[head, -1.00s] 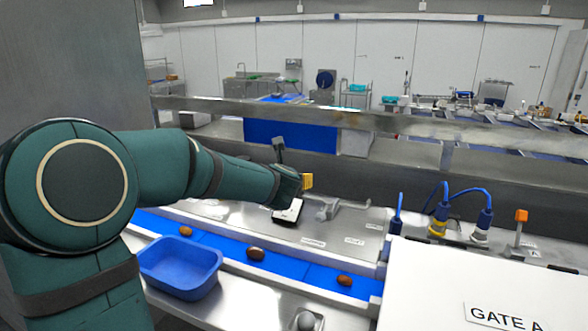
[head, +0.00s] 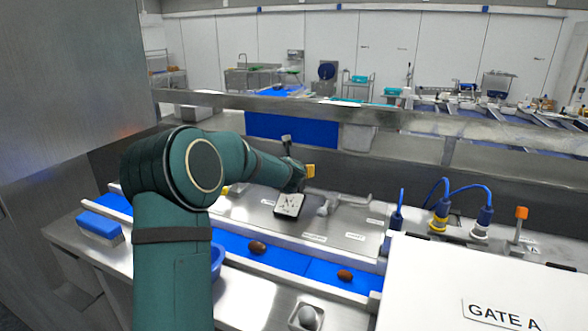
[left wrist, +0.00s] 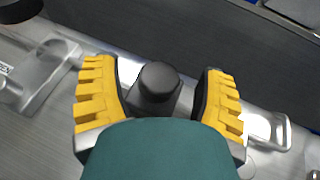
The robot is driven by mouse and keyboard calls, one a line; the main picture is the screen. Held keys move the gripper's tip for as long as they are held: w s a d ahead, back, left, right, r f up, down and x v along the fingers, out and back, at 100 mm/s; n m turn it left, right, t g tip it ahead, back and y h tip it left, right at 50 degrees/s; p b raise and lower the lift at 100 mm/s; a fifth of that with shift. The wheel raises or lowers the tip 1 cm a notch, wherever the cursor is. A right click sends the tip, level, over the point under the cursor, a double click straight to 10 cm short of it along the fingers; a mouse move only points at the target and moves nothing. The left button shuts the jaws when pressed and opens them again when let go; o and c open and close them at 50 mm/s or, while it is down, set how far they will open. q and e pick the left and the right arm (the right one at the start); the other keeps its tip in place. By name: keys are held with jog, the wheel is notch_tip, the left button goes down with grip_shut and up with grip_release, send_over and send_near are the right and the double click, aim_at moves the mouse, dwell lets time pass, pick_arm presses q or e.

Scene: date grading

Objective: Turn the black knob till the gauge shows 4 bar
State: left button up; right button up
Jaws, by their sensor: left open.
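The black knob (left wrist: 158,82) shows in the left wrist view, between the two yellow fingers of my left gripper (left wrist: 160,98). The fingers are open, one on each side, with a visible gap to the knob. In the head view my left gripper (head: 304,171) is over the back of the steel worktop, and I cannot make out the knob there. A square, white-faced gauge (head: 289,205) with dark marks stands just in front of the gripper. Its reading is too small to tell. My right gripper is not in view.
A blue belt (head: 285,258) with brown dates crosses in front. My left arm hides most of a blue tub (head: 217,262). A metal handle (head: 350,199) lies right of the gauge. Blue cable plugs (head: 440,215) and a white GATE A cover (head: 450,285) stand at right.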

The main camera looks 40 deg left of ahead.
pick_arm(q)
jog(key=shift+w+a+f, duration=0.15)
jog(key=shift+w+a, duration=0.1)
jog(key=shift+w, duration=0.05)
jog(key=c, duration=1.2)
